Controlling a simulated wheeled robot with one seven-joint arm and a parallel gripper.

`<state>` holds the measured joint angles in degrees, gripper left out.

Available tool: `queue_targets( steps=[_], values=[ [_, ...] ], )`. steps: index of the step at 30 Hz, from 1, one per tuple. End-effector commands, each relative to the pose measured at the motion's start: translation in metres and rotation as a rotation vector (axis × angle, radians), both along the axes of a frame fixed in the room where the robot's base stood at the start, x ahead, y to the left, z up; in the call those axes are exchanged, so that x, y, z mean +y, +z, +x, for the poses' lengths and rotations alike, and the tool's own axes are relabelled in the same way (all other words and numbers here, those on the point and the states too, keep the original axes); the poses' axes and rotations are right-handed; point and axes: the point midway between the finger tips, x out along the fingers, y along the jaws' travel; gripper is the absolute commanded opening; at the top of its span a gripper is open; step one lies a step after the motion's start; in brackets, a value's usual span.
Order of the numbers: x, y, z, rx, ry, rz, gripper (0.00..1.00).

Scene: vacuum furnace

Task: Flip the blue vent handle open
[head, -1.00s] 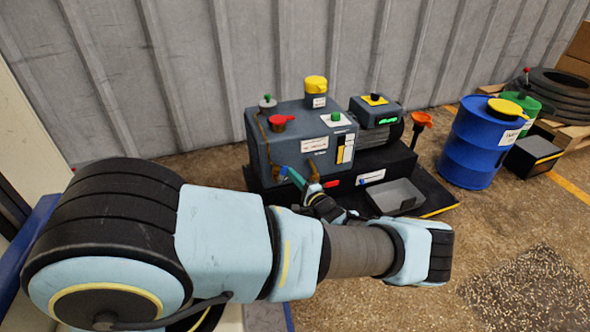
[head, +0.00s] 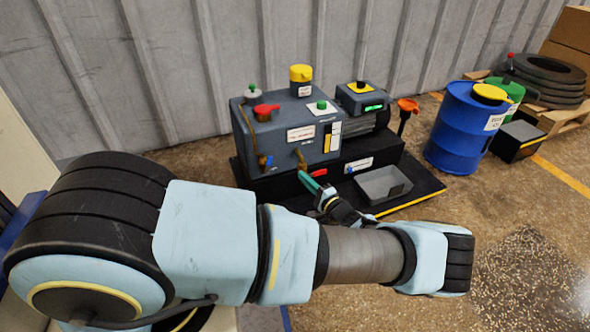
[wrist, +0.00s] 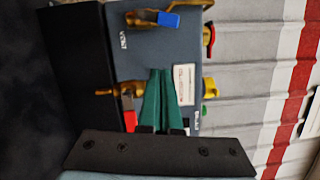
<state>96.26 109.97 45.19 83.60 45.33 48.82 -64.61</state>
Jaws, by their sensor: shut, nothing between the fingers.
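The blue vent handle (wrist: 168,19) sits on a brass valve (wrist: 142,16) at the top of the wrist view, beside the printed word VENT. In the head view it is a small blue spot (head: 270,160) low on the front of the grey machine (head: 295,130). My gripper (head: 302,175) has green fingers and is in front of the machine, to the right of the blue handle. In the wrist view the shut fingers (wrist: 161,72) point up the picture, with their tips below the blue handle and apart from it. Nothing is between them.
A second brass valve (wrist: 120,91) and a red block (wrist: 130,120) lie left of the fingers in the wrist view. A grey tray (head: 383,184) sits on the black base, right of my gripper. A blue drum (head: 462,130) stands farther right on open floor.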

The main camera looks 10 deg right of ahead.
Motion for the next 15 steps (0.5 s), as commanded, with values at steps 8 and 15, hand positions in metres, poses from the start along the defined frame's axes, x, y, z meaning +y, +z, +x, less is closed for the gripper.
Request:
queue_targets(
  steps=[8,15],
  values=[
    [-0.007,-0.001,-0.019,0.000,0.001,0.000,0.00],
    [-0.007,-0.001,-0.019,-0.001,0.001,-0.001,0.00]
  ],
)
